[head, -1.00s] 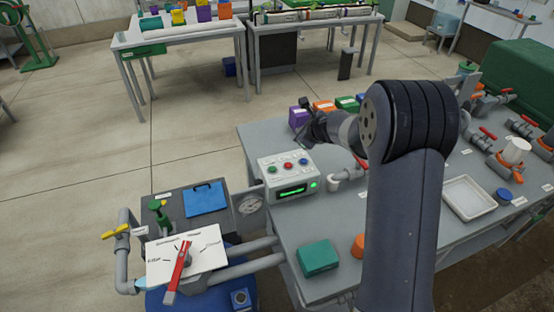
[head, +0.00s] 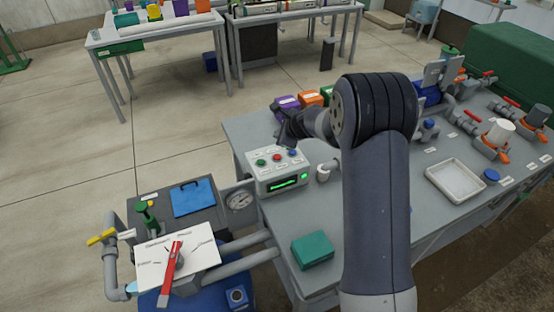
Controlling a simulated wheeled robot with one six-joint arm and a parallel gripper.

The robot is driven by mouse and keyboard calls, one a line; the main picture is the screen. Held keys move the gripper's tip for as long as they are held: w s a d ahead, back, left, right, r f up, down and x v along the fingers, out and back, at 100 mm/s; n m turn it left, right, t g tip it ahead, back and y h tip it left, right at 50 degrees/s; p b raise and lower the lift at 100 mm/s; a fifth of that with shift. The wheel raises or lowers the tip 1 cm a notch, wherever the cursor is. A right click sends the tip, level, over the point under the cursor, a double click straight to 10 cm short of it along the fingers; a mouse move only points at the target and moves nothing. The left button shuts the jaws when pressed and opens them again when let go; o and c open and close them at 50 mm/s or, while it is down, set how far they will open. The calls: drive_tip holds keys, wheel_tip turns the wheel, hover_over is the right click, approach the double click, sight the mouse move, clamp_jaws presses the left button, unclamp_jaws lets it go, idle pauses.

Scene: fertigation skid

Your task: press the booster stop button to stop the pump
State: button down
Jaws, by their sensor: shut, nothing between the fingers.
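The control box (head: 280,176) is light grey and stands at the left end of the grey bench. Its sloped top has a green button (head: 261,162), a red button (head: 277,158) and a blue button (head: 292,152) in a row. Its front has a lit green display (head: 285,183). Button labels are too small to read. My gripper (head: 284,142) is dark and shut, with nothing in it. It is at the back edge of the control box, close to the red and blue buttons. Whether it touches the box cannot be told.
A red-handled selector (head: 173,268) on a white plate, a blue lid (head: 193,198) and a round gauge (head: 239,200) are left of the box. A teal box (head: 312,250) lies in front. Purple (head: 284,104) and orange (head: 311,96) boxes stand behind. My arm hides part of the bench.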

sight(279, 158)
wheel_tip(279, 158, down, 7)
drive_tip(key=b, duration=0.5)
drive_tip(key=shift+f+b, duration=0.1)
drive_tip(key=shift+b, duration=0.25)
idle(1.5)
drive_tip(key=shift+f+b, duration=0.35)
drive_tip(key=shift+f+b, duration=0.4)
drive_tip(key=shift+b, duration=0.05)
idle(0.4)
drive_tip(key=shift+r, duration=0.1)
drive_tip(key=shift+r+p, duration=0.75)
wheel_tip(279, 158, up, 5)
drive_tip(key=p, duration=0.4)
drive_tip(key=shift+p, duration=0.3)
